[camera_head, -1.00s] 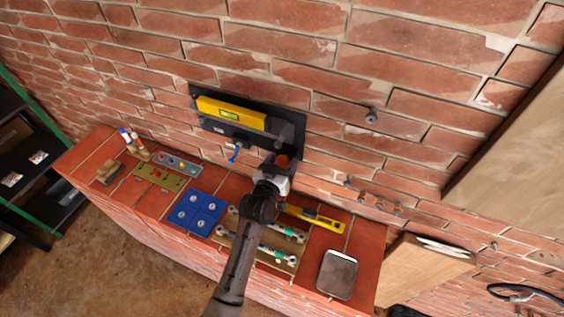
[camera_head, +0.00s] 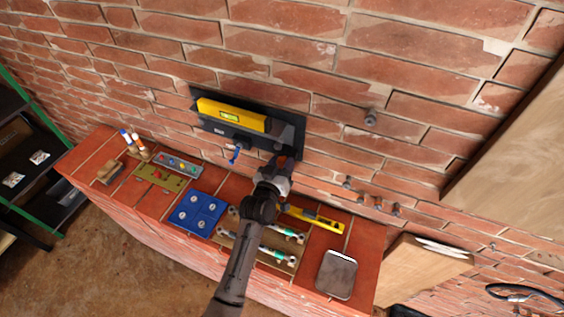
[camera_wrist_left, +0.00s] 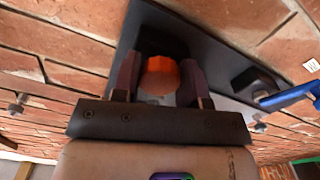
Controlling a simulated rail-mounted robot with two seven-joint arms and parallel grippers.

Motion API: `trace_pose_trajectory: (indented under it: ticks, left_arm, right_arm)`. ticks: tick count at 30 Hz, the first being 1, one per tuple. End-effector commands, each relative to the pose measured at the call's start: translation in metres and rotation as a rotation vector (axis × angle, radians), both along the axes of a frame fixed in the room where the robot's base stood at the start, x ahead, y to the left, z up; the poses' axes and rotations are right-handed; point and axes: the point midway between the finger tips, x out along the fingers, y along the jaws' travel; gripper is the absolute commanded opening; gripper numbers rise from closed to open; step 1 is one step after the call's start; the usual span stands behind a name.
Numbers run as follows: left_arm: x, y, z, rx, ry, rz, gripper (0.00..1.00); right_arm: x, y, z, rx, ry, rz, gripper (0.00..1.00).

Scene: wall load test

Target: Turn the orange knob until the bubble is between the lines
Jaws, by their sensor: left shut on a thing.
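A yellow spirit level (camera_head: 232,114) with a small greenish vial (camera_head: 229,117) is mounted on a dark plate (camera_head: 292,128) on the brick wall. The bubble is too small to place against the lines. The orange knob (camera_wrist_left: 160,76) sits between the two fingers of my left gripper (camera_wrist_left: 160,84), which is shut on it. In the head view my left gripper (camera_head: 277,168) is at the plate's lower right corner and mostly covers the knob. A blue lever (camera_head: 236,156) hangs below the plate and also shows in the wrist view (camera_wrist_left: 290,97). My right gripper is not in view.
A brick ledge (camera_head: 312,240) below the plate carries a blue panel (camera_head: 198,213), a wooden board with white-and-green fittings (camera_head: 262,246), a yellow tool (camera_head: 316,219) and a grey tray (camera_head: 338,274). Wall pegs (camera_head: 370,118) stick out to the right.

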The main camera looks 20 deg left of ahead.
Motion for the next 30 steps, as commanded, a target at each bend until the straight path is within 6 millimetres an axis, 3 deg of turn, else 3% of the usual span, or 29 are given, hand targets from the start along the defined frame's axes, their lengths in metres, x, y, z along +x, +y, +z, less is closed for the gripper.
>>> trace_pose_trajectory:
  ticks: [15, 30]
  left_arm:
    - [0.0, 0.0, 0.002, -0.326, 0.012, 0.001, 0.16]
    - [0.0, 0.0, 0.0, -0.418, 0.015, 0.001, 0.16]
  right_arm:
    - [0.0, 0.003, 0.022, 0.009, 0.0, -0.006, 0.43]
    - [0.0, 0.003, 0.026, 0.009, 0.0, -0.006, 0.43]
